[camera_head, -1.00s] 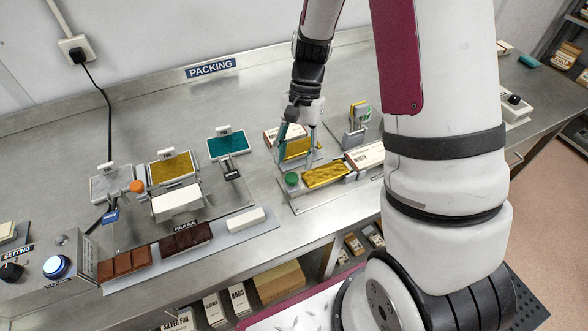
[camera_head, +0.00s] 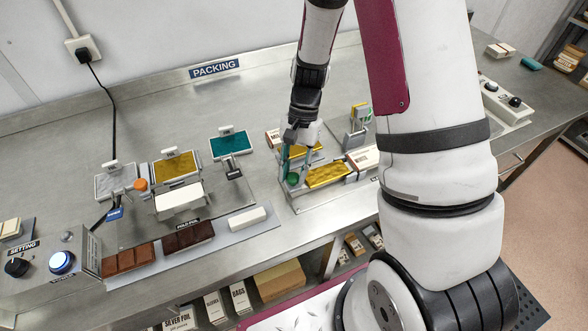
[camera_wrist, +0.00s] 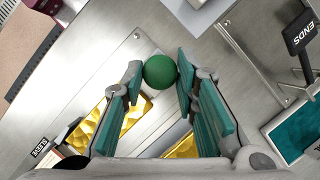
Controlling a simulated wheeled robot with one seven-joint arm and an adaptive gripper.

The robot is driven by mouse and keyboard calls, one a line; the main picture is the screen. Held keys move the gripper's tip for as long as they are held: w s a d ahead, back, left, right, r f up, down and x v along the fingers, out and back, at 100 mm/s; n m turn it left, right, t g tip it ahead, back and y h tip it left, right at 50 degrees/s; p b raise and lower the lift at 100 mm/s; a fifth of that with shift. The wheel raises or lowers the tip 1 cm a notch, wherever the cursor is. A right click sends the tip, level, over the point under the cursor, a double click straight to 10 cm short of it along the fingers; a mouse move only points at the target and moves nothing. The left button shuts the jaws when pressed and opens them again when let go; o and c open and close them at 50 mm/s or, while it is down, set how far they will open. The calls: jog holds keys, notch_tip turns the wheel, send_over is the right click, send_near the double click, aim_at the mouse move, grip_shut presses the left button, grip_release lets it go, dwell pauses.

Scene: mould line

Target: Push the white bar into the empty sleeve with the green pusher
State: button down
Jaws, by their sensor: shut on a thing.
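The green round knob of the pusher (camera_head: 292,179) stands at the left end of a packing jig. It also shows in the wrist view (camera_wrist: 159,72), between my two teal fingers. My gripper (camera_head: 292,165) is shut on this knob. A gold-foil-wrapped bar (camera_head: 327,176) lies in the jig's channel, just right of the knob. A white sleeve (camera_head: 362,160) stands in line at the channel's right end, partly hidden by my arm; its opening cannot be seen. A second gold bar (camera_head: 306,153) lies behind the channel, near a brown-and-white sleeve (camera_head: 272,138).
A foil station with gold (camera_head: 176,165), teal (camera_head: 229,144) and silver (camera_head: 115,181) sheets is to the left. A grey holder (camera_head: 356,135) stands behind the jig.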

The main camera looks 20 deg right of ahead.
jog(key=d+b, duration=0.2)
jog(key=d, duration=1.3)
jog(key=shift+d, duration=0.15)
jog(key=c, duration=1.3)
grip_release()
jog(key=shift+w+r, duration=0.1)
jog(key=v, duration=1.1)
jog(key=shift+d+r, duration=0.1)
jog(key=shift+r, duration=0.25)
